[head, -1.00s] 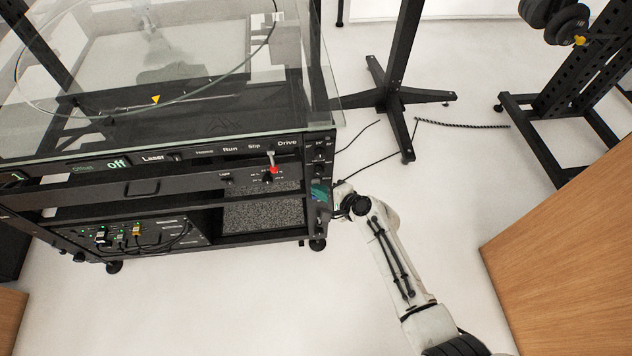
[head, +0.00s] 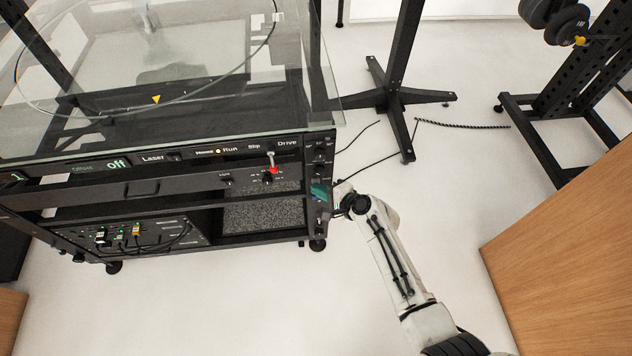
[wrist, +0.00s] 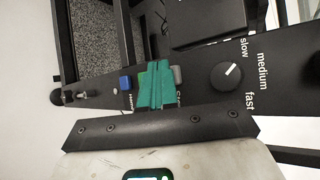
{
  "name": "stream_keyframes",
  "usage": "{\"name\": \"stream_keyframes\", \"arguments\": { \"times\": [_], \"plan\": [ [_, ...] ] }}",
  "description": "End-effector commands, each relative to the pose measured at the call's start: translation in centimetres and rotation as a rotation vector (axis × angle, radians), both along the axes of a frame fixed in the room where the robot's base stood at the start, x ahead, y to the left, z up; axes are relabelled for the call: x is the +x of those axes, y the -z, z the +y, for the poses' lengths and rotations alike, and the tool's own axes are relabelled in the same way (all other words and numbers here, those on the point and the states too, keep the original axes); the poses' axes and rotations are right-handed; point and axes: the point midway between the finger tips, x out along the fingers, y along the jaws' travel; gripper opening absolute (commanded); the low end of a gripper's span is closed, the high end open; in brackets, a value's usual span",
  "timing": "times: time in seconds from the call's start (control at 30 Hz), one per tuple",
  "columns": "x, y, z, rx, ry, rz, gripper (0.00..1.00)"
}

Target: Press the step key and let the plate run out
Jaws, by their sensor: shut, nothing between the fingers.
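My gripper (wrist: 154,84) is shut and empty, its teal fingers over the key row on the cabinet's side panel. A blue key (wrist: 125,83) is left of the fingers and a grey key (wrist: 178,76) right of them. The key labels are partly covered. In the head view, my gripper (head: 320,192) is at the cabinet's right front corner. The plate's curved rim (head: 215,87) shows through the glass, near a yellow pointer (head: 156,99).
A speed knob (wrist: 226,76) marked slow, medium and fast is right of the keys.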

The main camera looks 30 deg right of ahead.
Motion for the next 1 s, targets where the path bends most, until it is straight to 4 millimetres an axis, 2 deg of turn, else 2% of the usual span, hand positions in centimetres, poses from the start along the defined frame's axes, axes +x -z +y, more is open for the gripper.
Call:
{"name": "stream_keyframes", "arguments": {
  "times": [0.3,0.67,1.0],
  "plan": [
    [-1.4,-0.1,0.4,0.000,0.000,0.000,0.00],
    [-1.7,0.0,0.5,0.000,0.000,0.001,0.00],
    [-4.6,-0.1,1.5,0.000,-0.001,0.002,0.00]
  ]
}}
